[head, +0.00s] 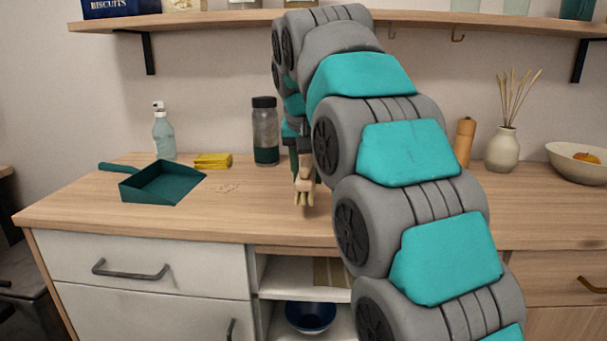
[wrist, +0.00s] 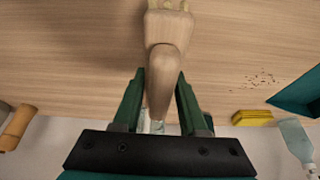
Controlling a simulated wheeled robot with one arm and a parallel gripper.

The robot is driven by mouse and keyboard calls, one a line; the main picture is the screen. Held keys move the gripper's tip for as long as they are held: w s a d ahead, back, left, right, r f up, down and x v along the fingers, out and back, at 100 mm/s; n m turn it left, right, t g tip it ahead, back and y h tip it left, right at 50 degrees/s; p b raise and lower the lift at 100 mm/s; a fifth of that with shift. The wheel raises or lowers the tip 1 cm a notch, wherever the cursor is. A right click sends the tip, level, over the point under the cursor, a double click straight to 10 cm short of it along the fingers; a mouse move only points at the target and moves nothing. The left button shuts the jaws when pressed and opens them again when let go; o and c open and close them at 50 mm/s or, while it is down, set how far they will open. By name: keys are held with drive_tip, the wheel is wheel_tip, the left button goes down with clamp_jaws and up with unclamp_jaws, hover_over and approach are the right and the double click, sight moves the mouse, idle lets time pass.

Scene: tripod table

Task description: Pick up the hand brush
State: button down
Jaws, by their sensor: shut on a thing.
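The hand brush (head: 304,187) is pale wood with light bristles. In the head view it hangs below my gripper (head: 303,168), over the counter near its front edge. In the wrist view my gripper (wrist: 160,74) has its two green fingers on either side of the brush's wooden handle (wrist: 161,66), shut on it. The brush head is cut off at the top of that view. I cannot tell whether the brush touches the counter. My arm hides part of the counter behind it.
A teal dustpan (head: 165,183), crumbs (head: 229,187), a yellow sponge (head: 213,160), a spray bottle (head: 163,135) and a dark-capped bottle (head: 265,132) are on the left counter (head: 100,215). A pepper mill (head: 464,138), vase (head: 502,149) and bowl (head: 578,164) stand right. A shelf (head: 220,19) runs above.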

drive_tip(key=s+d, duration=0.3)
drive_tip(key=s+d+r+b, duration=0.1)
drive_tip(key=s+d, duration=0.2)
drive_tip(key=s, duration=0.1)
drive_tip(key=s+d+b, duration=0.1)
drive_tip(key=s+d, duration=0.2)
drive_tip(key=d, duration=0.1)
drive_tip(key=shift+s+r, duration=0.2)
drive_tip(key=shift+s, duration=0.2)
